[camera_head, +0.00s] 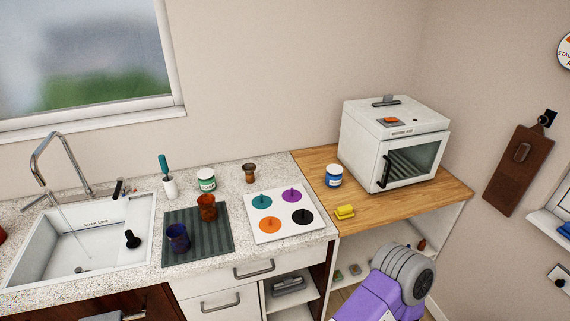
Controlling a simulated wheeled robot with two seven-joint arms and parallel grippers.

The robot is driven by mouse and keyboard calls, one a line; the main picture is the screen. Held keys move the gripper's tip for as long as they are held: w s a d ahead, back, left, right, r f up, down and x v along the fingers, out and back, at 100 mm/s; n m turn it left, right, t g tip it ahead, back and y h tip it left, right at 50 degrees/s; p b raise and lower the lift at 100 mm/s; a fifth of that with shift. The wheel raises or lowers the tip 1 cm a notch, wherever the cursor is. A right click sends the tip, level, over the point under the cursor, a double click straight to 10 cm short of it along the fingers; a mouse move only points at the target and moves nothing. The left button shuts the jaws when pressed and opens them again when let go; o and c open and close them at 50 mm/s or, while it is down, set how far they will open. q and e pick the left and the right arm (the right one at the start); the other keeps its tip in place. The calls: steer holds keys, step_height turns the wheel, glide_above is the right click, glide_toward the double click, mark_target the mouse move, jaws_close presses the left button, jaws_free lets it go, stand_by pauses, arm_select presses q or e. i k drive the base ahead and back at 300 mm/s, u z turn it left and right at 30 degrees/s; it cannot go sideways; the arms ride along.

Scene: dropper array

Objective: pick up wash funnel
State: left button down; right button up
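No object is labelled as the wash funnel, and I cannot tell for sure which one it is. A small brown flared vessel (249,173), funnel-like in shape, stands at the back of the speckled counter. An orange-brown flared vessel (207,207) and a dark blue-purple vessel (178,238) stand upright on the dark green ribbed mat (222,246). A black knobbed piece (132,239) is in the white sink (62,262). Neither of my grippers shows. Only a purple and grey part of my arm is visible at the bottom right.
A white board (283,232) with coloured knobbed discs lies right of the mat. A green-labelled jar (206,180) and teal-handled brush (165,178) stand behind. The wooden top (397,205) holds a blue jar (333,175), yellow block (345,212) and white oven-like box (385,145).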

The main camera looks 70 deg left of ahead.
mark_target(248, 167)
steer(key=i, duration=0.75)
steer(key=u, duration=2.55)
